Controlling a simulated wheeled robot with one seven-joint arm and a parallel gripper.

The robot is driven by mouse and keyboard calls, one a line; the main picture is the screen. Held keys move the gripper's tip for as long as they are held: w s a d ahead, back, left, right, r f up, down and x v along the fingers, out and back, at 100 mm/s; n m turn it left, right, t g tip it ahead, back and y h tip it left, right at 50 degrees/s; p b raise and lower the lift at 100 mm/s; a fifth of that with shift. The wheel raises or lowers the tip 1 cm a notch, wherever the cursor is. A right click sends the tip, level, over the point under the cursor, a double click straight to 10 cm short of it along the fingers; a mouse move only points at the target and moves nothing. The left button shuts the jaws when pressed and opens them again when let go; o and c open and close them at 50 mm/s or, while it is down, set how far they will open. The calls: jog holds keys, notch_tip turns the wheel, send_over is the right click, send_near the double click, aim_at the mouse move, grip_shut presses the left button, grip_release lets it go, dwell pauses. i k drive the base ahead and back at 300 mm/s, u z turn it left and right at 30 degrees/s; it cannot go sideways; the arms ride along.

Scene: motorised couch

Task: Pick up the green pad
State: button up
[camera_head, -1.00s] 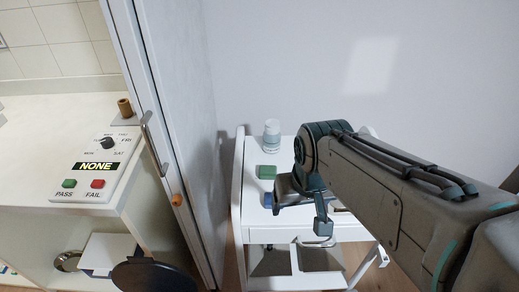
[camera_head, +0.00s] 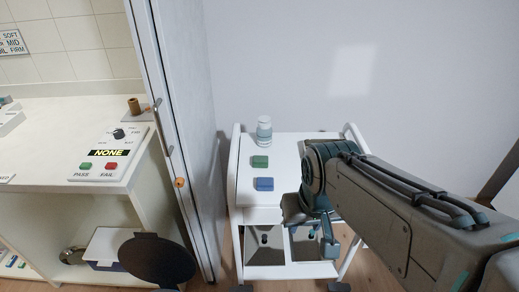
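The green pad (camera_head: 260,161) is a small block lying on the top of the white trolley (camera_head: 245,203), toward its left side. A blue pad (camera_head: 265,184) lies just nearer than it, with a small gap between them. My gripper (camera_head: 328,240) hangs to the right of and nearer than both pads, by the trolley's front edge. It is apart from the green pad. My wrist hides part of it, so I cannot see whether its fingers are apart.
A white bottle (camera_head: 264,130) stands behind the green pad. A tall panel (camera_head: 187,110) rises left of the trolley. Left of that is a counter with a control box (camera_head: 112,160) with PASS and FAIL buttons. The trolley's top right is bare.

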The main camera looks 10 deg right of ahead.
aim_at(261, 161)
jog(key=z, duration=0.75)
jog(key=i, duration=0.65)
jog(key=u, duration=0.55)
